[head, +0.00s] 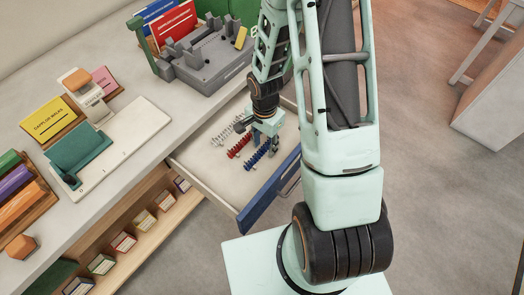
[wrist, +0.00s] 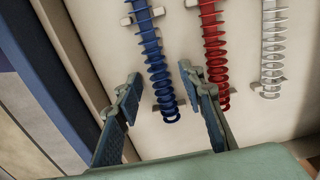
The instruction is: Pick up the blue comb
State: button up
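The blue comb (wrist: 154,62) is a blue spiral binding coil lying in an open drawer. In the wrist view it runs from the top edge down to between my fingers. In the head view the blue comb (head: 257,155) is partly hidden by my gripper (head: 266,138). My gripper (wrist: 160,100) is open in the wrist view, with one finger on each side of the coil's near end. No contact shows, and I cannot tell the height gap. The right finger is close to a red comb (wrist: 214,50).
The red comb (head: 238,146) and a white comb (wrist: 272,50) lie beside the blue one. The drawer (head: 195,165) has a blue front (head: 265,195) near my arm. The counter (head: 150,95) holds a grey binding machine (head: 205,58) and books.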

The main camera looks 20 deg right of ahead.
jog(key=shift+c, duration=0.3)
jog(key=c, duration=0.9)
jog(key=shift+o, duration=0.2)
jog(key=shift+r, duration=0.1)
